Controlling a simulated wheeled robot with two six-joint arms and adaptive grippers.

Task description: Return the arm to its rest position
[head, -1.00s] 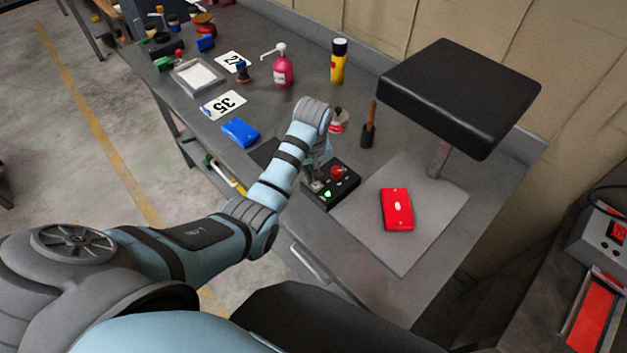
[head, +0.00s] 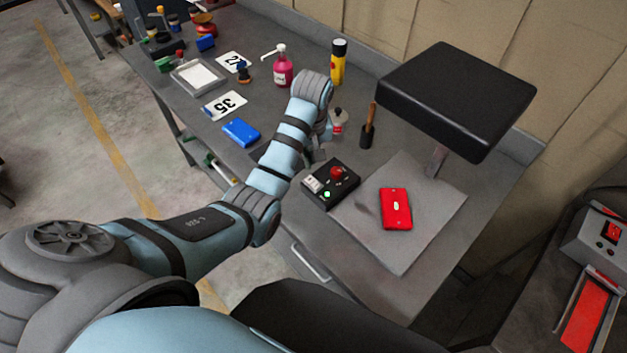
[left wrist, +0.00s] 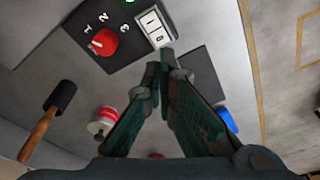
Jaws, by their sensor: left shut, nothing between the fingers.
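My left arm reaches in from the left over the grey workbench (head: 262,97). In the head view its gripper is mostly hidden behind the forearm, near the black control box (head: 346,190). In the left wrist view my left gripper (left wrist: 162,62) is shut and empty, its tips beside the control box (left wrist: 115,35). The box carries a red knob marked with numbers, a white rocker switch (left wrist: 154,26) and, in the head view, a lit green lamp (head: 327,194). My right gripper is not in view.
A red case (head: 396,209) lies on a grey plate under a black raised pad (head: 458,98). A mallet (head: 369,125), a tin (head: 338,123), a pink bottle (head: 283,68) and a yellow can (head: 338,63) stand near the arm. A blue case (head: 241,132) lies left.

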